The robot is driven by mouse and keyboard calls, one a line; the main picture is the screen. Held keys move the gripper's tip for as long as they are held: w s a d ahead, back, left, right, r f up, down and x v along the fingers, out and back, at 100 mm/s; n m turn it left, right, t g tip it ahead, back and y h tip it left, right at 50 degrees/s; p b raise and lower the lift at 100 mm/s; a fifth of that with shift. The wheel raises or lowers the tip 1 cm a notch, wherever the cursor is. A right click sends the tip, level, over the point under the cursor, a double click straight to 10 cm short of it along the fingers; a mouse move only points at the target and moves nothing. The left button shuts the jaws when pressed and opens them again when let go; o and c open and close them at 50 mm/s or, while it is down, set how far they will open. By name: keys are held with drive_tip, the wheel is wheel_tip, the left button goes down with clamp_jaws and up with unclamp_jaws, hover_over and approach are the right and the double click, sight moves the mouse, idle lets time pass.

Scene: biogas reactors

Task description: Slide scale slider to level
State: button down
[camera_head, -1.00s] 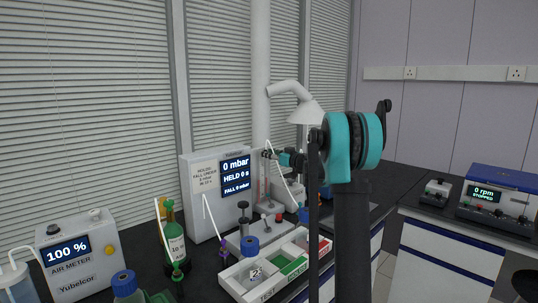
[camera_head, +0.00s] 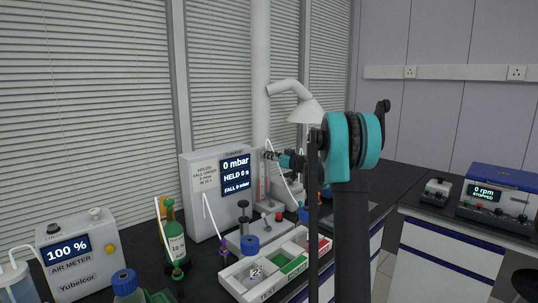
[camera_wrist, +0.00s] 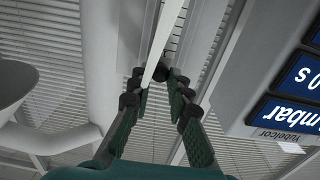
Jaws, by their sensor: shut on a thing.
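The scale (camera_head: 264,188) is a narrow pale upright with reddish lines, beside the pressure display box at the back of the bench. In the wrist view a strip with tick marks (camera_wrist: 179,32) runs up behind the fingertips. My gripper (camera_head: 267,155) is at the upper part of the scale. In the wrist view my gripper (camera_wrist: 161,84) is shut on a small dark piece, which appears to be the scale slider (camera_wrist: 174,77). The fingers partly hide it. A white tube passes in front of the fingers. The level mark cannot be made out.
The display box (camera_head: 202,205) reads 0 mbar and HELD 0 s, close to the gripper's left. A white hood (camera_head: 305,112) hangs to the right. A compartment tray (camera_head: 235,282), a green bottle (camera_head: 174,238) and an air meter (camera_head: 83,270) stand in front and left.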

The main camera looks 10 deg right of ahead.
drive_tip(key=c, duration=1.4)
unclamp_jaws()
drive_tip(key=shift+c, duration=0.2)
drive_tip(key=shift+d, duration=0.1)
drive_tip(key=v, duration=1.2)
drive_tip(key=shift+s, duration=0.1)
